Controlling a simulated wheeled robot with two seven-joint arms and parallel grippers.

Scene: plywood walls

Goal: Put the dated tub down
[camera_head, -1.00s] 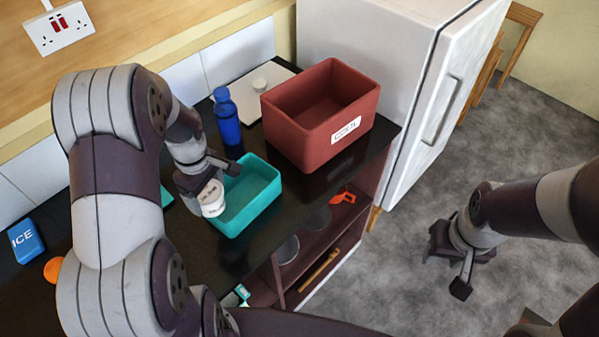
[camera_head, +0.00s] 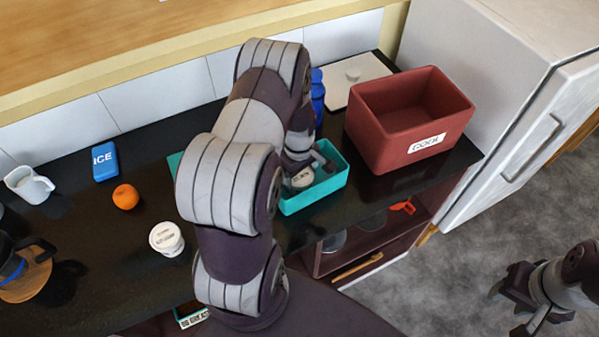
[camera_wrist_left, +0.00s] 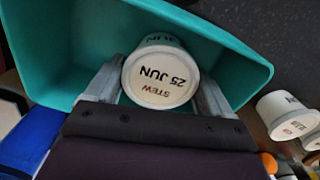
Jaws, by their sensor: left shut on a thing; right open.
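My left gripper (camera_head: 306,172) is shut on a white tub (camera_head: 302,179) at the teal bin (camera_head: 318,199) on the dark counter. In the left wrist view the tub (camera_wrist_left: 160,82) sits between both fingers, its lid reading "STEW 25 JUN". The teal bin's wall (camera_wrist_left: 225,60) surrounds it there; I cannot tell whether the tub touches the bin's floor. My arm hides part of the bin in the head view. My right gripper (camera_head: 518,308) is open and empty, over the grey floor at the lower right.
A red "COOL" crate (camera_head: 400,155) stands right of the bin, a blue bottle (camera_head: 317,98) behind it. Another white tub (camera_head: 166,239), an orange (camera_head: 126,196), a blue ICE pack (camera_head: 105,161) and a white jug (camera_head: 29,185) are left. Counter between them is clear.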

